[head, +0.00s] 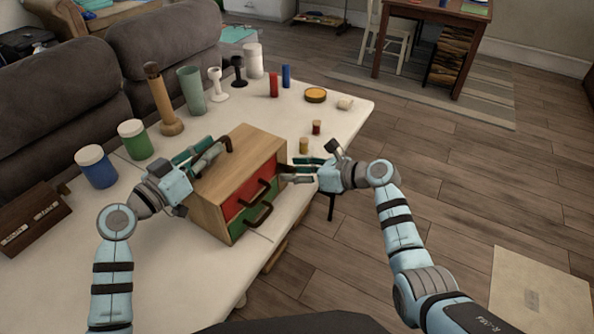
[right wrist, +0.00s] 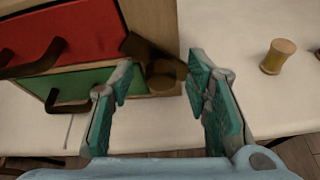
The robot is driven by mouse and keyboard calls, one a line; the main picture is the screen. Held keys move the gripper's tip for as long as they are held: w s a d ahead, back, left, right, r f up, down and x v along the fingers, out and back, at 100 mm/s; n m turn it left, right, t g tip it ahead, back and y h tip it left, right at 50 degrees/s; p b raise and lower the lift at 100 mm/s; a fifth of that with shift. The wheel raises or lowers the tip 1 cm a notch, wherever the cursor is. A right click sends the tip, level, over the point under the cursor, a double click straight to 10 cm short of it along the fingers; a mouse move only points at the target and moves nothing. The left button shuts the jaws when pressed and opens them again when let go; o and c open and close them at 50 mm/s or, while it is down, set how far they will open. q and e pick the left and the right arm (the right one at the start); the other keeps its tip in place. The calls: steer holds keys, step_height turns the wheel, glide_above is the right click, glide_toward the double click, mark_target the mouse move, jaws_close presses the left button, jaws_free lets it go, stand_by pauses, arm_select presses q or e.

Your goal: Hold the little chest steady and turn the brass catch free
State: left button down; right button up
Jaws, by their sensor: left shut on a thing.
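The little wooden chest (head: 211,191) stands on the white table, with a red drawer (head: 242,196) and a green drawer (head: 243,224) in its front. My left gripper (head: 213,150) is at the chest's top and shut on its dark top handle (head: 229,144); the fingers partly hide the grip. The catch (right wrist: 165,75), dark brown rather than bright brass here, sticks out from the chest front beside the drawers. My right gripper (right wrist: 160,88) is open, its teal-padded fingers apart on either side of the catch. I cannot tell whether they touch it. In the head view the right gripper (head: 290,170) largely hides the catch.
A small yellow-brown spool-like piece (right wrist: 278,57) stands right of my right gripper. Jars, including a blue one (head: 97,170) and a green one (head: 136,142), stand behind the chest at left. A dark wooden box (head: 34,220) lies at far left. The near-left tabletop is clear.

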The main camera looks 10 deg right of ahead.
arm_select(q)
steer(key=shift+f, duration=0.1)
arm_select(e)
jaws_close()
steer(key=shift+m, duration=0.3)
steer(key=shift+w+d+m+g+y, duration=0.1)
steer(key=shift+m+g+y, duration=0.5)
steer(key=shift+m, duration=0.3)
steer(key=shift+w+f+m+g+y, duration=0.15)
steer(key=shift+m+g+y, duration=0.5)
steer(key=shift+m, duration=0.75)
steer(key=shift+y, duration=0.25)
